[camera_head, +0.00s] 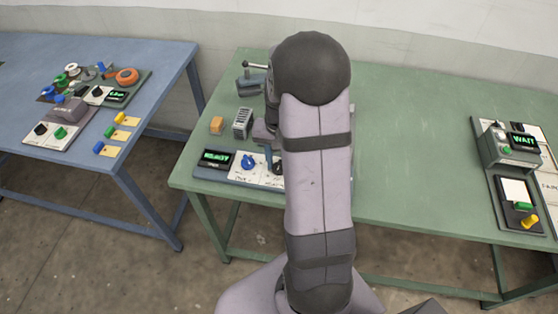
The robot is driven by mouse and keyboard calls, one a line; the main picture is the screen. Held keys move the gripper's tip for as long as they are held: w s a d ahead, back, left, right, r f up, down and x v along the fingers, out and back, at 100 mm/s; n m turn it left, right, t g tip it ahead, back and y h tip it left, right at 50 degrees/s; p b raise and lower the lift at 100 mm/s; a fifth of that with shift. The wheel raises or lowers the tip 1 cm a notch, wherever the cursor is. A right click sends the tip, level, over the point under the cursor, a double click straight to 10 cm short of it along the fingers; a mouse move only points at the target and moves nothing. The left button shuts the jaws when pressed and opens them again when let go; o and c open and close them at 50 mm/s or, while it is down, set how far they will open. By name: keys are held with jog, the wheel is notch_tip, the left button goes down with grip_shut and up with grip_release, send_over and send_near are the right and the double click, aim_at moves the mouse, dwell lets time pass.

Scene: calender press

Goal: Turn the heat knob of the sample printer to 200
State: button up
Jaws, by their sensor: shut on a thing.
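A control panel (200,173) lies at the front left of the green table, below centre-left in the head view. Its dark display (216,159) shows green letters too small to read surely. Beside it is a blue knob (249,162) on a white label plate. A dark knob-like part (278,168) shows at the edge of my arm. I cannot read which knob is for heat or where it points. My raised arm covers the panel's right part. My gripper is hidden behind the arm, so its jaws and anything between them cannot be seen.
A device with a "WAIT" display (523,141) stands at the right. The blue table (150,60) at left holds several knobs and parts. The green table's (420,130) middle right is clear.

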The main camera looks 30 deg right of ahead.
jog(key=o, duration=1.1)
jog(key=shift+c, duration=0.2)
jog(key=shift+r+b, duration=0.7)
jog(key=shift+r, duration=3.05)
